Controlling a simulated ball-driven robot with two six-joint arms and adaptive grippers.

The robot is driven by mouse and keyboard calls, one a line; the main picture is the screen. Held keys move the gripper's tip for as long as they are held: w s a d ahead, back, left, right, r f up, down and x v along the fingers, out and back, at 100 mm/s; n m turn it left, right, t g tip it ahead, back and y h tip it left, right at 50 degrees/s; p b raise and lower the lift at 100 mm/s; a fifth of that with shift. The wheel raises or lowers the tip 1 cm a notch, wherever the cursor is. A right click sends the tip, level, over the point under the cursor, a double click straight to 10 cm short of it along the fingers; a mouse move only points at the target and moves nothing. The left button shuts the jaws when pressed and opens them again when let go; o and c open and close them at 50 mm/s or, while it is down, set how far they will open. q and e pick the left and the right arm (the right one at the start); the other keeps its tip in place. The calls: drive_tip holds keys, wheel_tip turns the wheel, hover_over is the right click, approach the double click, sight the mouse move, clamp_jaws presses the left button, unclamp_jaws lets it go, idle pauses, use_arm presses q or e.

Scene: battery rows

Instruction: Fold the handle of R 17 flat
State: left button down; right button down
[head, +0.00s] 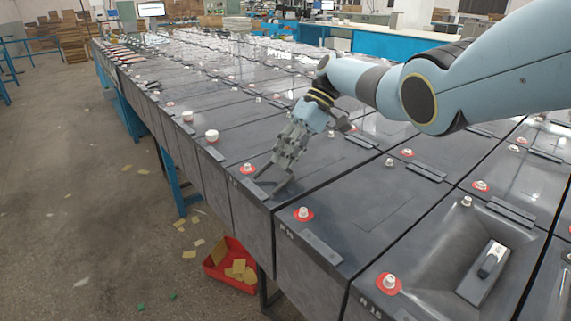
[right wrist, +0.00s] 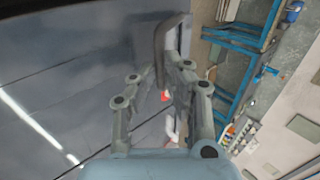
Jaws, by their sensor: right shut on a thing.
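My right gripper (head: 284,163) reaches down onto the near end of a dark battery top, just behind the battery at the front edge. It is shut on a dark grey handle (head: 279,187), which stands raised at an angle from the top. In the right wrist view the handle (right wrist: 159,50) runs up between the fingers of the gripper (right wrist: 157,76). A red-ringed terminal (head: 247,169) sits left of the handle. The labels on the battery fronts are too small to read surely, so I cannot confirm which is R 17. My left gripper is not in view.
The neighbouring battery has a flat bar (head: 322,249) and a red-ringed terminal (head: 303,214). A small grey device (head: 486,266) lies in a recess at the right. A red bin (head: 230,268) stands on the floor below. Rows of batteries stretch away behind.

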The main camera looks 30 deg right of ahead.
idle(0.3)
drive_tip(key=c, duration=1.4)
unclamp_jaws()
drive_tip(key=v, duration=1.2)
drive_tip(key=shift+d, duration=0.1)
